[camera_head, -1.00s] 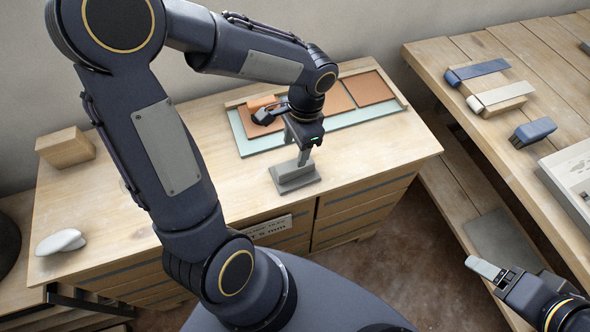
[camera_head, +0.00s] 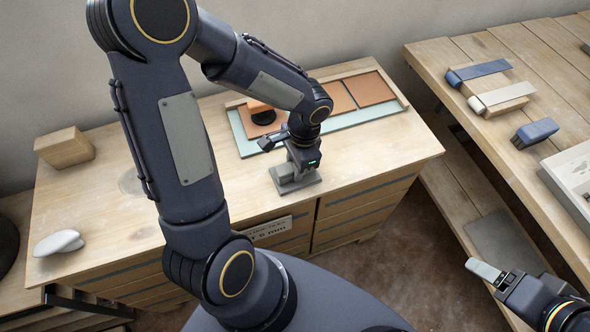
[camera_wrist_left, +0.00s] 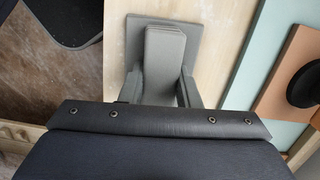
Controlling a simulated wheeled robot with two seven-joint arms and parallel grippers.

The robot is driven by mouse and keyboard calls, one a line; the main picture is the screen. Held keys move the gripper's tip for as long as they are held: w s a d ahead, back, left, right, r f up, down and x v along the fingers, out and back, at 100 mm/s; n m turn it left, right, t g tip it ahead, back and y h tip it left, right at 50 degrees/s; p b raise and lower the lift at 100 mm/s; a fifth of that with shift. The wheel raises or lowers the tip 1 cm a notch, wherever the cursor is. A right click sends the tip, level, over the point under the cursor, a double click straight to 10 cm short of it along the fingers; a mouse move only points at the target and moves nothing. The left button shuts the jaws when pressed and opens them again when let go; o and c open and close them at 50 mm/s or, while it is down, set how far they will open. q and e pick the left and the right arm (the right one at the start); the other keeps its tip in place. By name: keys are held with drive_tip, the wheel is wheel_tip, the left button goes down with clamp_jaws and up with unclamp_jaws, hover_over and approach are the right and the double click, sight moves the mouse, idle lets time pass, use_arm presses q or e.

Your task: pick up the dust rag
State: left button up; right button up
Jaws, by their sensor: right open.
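A pale, soft-looking lump (camera_head: 58,243) that may be the dust rag lies at the left front of the wooden cabinet top. My left gripper (camera_head: 294,170) is well to its right, low over a grey block tool (camera_head: 302,186) with an upright handle. In the left wrist view the grey tool (camera_wrist_left: 165,55) has its handle between the two fingers; I cannot tell whether they press on it. My right gripper (camera_head: 488,277) is open and empty at the lower right, over the floor.
A wooden block (camera_head: 65,148) stands at the cabinet's left back. A pale green board (camera_head: 350,117) with orange tiles (camera_head: 369,88) lies along the back. The slatted table (camera_head: 440,68) at right holds a blue brush (camera_head: 534,132) and blocks. The cabinet's left middle is clear.

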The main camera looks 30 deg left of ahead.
use_arm(q)
drive_tip(key=c, duration=0.4)
drive_tip(key=shift+r, duration=0.1)
drive_tip(key=shift+r, duration=0.6)
drive_tip(key=s+d+r, duration=0.2)
drive_tip(key=s+r, duration=0.2)
drive_tip(key=s+d+r, duration=0.3)
drive_tip(key=s, duration=0.1)
drive_tip(key=s+d+r+p, duration=0.1)
drive_tip(key=s+d+r, duration=0.1)
drive_tip(key=s+r, duration=0.2)
drive_tip(key=shift+d+r, duration=0.15)
drive_tip(key=shift+r, duration=0.15)
